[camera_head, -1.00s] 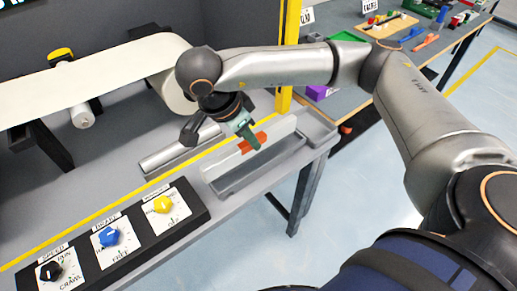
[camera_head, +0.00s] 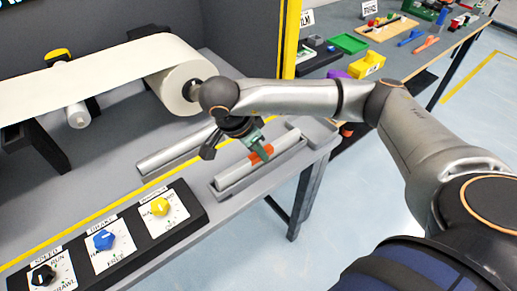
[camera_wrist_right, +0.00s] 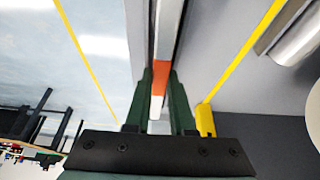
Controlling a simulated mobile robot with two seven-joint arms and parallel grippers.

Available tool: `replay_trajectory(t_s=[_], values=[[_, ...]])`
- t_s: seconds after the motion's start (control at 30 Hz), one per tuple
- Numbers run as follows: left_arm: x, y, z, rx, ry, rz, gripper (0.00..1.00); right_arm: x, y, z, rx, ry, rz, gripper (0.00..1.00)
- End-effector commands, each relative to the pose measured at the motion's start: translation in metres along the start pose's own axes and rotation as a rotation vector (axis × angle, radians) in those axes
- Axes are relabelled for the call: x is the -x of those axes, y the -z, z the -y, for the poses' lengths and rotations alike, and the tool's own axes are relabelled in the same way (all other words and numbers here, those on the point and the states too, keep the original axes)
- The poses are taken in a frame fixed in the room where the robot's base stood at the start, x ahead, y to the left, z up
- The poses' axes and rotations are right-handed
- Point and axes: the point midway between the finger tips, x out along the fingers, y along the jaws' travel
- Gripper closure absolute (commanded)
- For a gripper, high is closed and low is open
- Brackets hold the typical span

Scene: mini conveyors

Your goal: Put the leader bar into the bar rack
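The leader bar (camera_head: 234,175) is a long pale bar with an orange middle band (camera_head: 261,154). It lies lengthwise low in the grey bar rack (camera_head: 225,194), a trough on the bench's right end. Whether it rests on the rack floor I cannot tell. My right gripper (camera_head: 262,152) reaches down from above with green fingers on either side of the orange band. The right wrist view shows the fingers closed around the orange part (camera_wrist_right: 160,76), with the bar running away between them. My left gripper is not in view.
A large white film roll (camera_head: 178,87) stands at the back. A panel with black, blue and yellow knobs (camera_head: 125,240) sits front left. A cluttered table (camera_head: 400,58) stands at the back right.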

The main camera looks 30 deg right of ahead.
Motion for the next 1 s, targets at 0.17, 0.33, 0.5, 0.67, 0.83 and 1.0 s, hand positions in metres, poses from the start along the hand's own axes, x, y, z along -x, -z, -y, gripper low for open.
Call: replay_trajectory(t_s=[0.17,0.33,0.5,0.67,0.83,1.0], values=[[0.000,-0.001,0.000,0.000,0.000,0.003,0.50,0.000,0.000,0.000,0.000,0.000,0.000,0.59],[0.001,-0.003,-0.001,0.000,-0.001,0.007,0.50,0.000,0.000,0.000,0.000,0.000,0.000,0.48],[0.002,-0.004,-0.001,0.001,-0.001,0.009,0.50,0.000,0.000,0.000,0.000,0.000,0.000,0.48],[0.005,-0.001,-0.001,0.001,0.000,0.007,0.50,0.012,0.001,0.001,0.000,0.005,0.001,0.48],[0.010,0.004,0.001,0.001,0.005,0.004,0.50,0.043,0.002,0.002,0.001,0.007,0.000,0.48],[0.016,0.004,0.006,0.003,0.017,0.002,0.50,0.076,0.002,0.001,0.001,0.006,-0.001,0.48]])
